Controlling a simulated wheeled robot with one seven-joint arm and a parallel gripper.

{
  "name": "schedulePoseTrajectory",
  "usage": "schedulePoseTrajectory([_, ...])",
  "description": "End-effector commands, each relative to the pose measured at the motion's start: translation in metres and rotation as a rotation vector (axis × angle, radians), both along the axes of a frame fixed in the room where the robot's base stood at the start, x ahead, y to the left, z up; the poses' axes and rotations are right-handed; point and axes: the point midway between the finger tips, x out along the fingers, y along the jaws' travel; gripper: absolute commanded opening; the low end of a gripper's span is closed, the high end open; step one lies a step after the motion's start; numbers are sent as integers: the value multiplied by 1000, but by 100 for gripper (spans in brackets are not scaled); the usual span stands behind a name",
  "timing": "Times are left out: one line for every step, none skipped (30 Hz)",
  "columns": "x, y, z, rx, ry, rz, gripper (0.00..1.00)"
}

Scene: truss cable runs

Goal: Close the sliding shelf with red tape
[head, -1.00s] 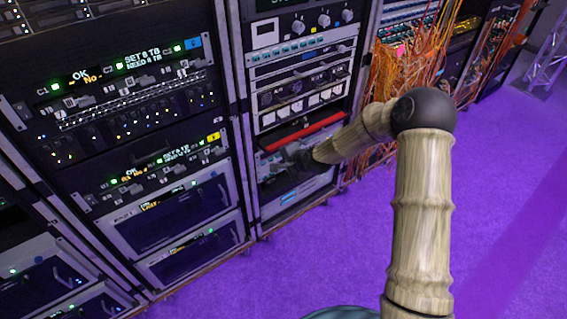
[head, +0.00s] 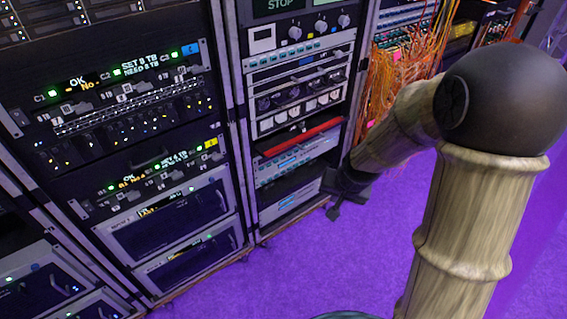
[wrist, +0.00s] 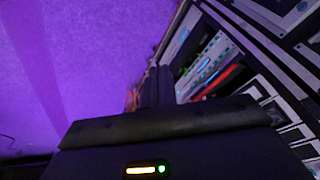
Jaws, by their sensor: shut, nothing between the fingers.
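The sliding shelf with red tape (head: 301,138) is in the middle rack, seen as a red strip on a dark front edge. The red strip also shows in the wrist view (wrist: 222,82). My gripper (head: 334,211) is shut and empty. It hangs in front of the rack's lower right side, below and right of the shelf, apart from it. In the wrist view my gripper's fingers (wrist: 157,86) point along the rack front, over the floor side.
Grey units with teal markings (head: 290,165) sit below the shelf. A rack with lit screens (head: 140,120) stands to the left. Orange cables (head: 395,95) hang at the right. The purple floor (head: 280,275) in front is clear.

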Motion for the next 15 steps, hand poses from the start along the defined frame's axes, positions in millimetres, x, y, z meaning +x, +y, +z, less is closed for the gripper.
schedulePoseTrajectory([-19, -12, 10, -40, 11, 28, 0])
schedulePoseTrajectory([-31, -20, 14, -62, 23, 46, 0])
schedulePoseTrajectory([-47, -29, 20, -88, 40, 69, 0])
schedulePoseTrajectory([-58, -35, 23, -104, 51, 86, 0])
schedulePoseTrajectory([-70, -40, 26, -118, 63, 103, 0])
schedulePoseTrajectory([-83, -46, 30, -132, 77, 121, 0])
schedulePoseTrajectory([-92, -50, 32, -141, 87, 135, 0])
schedulePoseTrajectory([-100, -53, 33, -148, 96, 148, 0])
schedulePoseTrajectory([-109, -56, 35, -154, 105, 161, 0])
schedulePoseTrajectory([-114, -58, 36, -157, 111, 168, 0])
schedulePoseTrajectory([-118, -59, 36, -160, 115, 175, 0])
schedulePoseTrajectory([-122, -60, 37, -162, 119, 180, 0])
schedulePoseTrajectory([-123, -60, 37, -163, 123, 184, 0])
schedulePoseTrajectory([-124, -61, 37, -163, 125, 186, 0])
schedulePoseTrajectory([-125, -61, 37, -164, 125, 187, 0])
